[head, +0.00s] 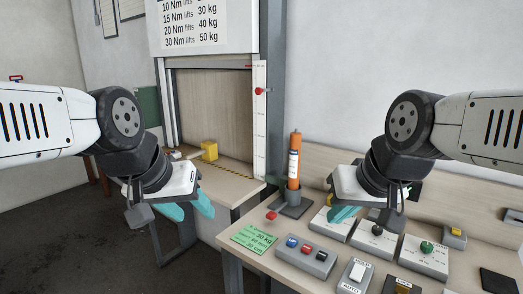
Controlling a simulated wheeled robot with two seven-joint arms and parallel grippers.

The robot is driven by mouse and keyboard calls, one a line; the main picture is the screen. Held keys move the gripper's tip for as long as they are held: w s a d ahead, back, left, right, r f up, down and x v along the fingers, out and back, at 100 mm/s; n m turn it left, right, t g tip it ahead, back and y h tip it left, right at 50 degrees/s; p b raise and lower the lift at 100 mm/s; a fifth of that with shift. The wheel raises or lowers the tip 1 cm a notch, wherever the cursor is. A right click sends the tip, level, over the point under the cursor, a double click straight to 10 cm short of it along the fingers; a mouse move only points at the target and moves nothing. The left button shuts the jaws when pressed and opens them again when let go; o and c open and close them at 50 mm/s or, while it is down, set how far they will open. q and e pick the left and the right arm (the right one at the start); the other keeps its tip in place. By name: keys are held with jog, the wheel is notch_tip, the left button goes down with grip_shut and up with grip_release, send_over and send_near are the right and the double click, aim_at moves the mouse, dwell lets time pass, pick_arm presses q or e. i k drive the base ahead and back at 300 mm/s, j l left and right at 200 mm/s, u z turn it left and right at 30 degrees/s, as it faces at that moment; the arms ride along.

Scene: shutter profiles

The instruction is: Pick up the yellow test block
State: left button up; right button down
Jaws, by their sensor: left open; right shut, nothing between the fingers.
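The yellow test block (209,150) sits on the wooden surface under the raised shutter, behind a yellow-and-black striped line. My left gripper (196,212) hangs in front of the bench, nearer the camera than the block and apart from it. It is open, with teal fingers pointing downward, and nothing shows between them. My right gripper (342,214) hangs over the control bench at the right, with its teal fingers shut and empty. The housing of each gripper hides part of its fingers.
An orange cylinder (294,164) stands upright in a dark holder between the grippers. Below it are a red button (271,216), a green note (253,238) and a three-button box (306,256). Several more switch boxes crowd the right bench. The shutter's side post (259,120) stands right of the block.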

aim_at(208, 151)
jog(key=i+j, duration=0.1)
jog(key=j, duration=0.3)
jog(key=i+j, duration=0.1)
jog(key=j, duration=0.35)
jog(key=i+j, duration=0.1)
jog(key=j, duration=0.7)
jog(key=i+j, duration=0.15)
jog(key=j, duration=0.25)
jog(key=i+j, duration=0.6)
jog(key=i, duration=0.25)
jog(key=i+l, duration=0.15)
jog(key=i, duration=0.2)
jog(key=i+l, duration=0.15)
jog(key=i, duration=0.15)
jog(key=z, duration=0.05)
